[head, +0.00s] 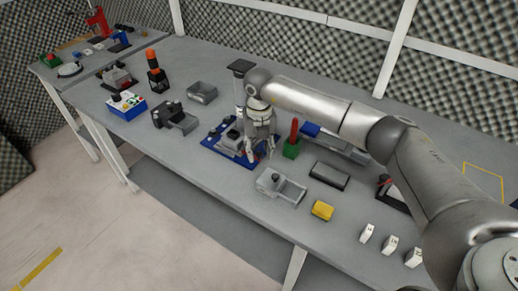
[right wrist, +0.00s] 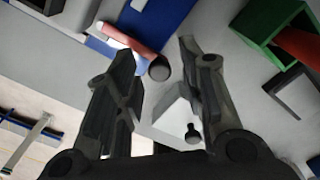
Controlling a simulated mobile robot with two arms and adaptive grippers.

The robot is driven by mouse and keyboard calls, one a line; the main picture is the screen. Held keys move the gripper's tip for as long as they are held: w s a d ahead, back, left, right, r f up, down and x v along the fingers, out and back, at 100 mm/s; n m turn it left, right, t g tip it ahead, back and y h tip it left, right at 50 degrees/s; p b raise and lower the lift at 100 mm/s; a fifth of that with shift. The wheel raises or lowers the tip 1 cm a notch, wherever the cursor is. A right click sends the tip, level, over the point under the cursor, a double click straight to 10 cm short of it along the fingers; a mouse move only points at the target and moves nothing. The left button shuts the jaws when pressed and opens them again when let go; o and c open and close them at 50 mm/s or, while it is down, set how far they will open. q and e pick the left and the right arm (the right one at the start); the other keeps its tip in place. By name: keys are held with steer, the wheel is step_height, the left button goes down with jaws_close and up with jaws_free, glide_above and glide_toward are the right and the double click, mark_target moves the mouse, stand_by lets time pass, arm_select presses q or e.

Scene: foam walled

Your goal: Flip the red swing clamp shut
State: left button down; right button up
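The red swing clamp's arm (right wrist: 130,42) shows in the right wrist view as a red bar with a dark round knob (right wrist: 159,69) at its end. It lies over the blue base plate (right wrist: 160,18), which also shows in the head view (head: 212,153). My right gripper (head: 261,154) is low beside the plate's right side and hides most of the clamp there. In the right wrist view its two fingers (right wrist: 155,52) are spread, with the knob in the gap between them and nothing visibly gripped. My left gripper is out of view.
A green block (head: 291,149) with a red upright stands just right of my right gripper. A grey tray with a knob (head: 281,186) is in front, near the table's edge. A grey bin (head: 202,91) and a dark fixture (head: 176,118) stand to the left.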

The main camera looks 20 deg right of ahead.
mark_target(259, 153)
steer(key=shift+r, duration=0.1)
step_height(259, 153, up, 12)
stand_by(0.6)
steer(key=shift+f, duration=0.2)
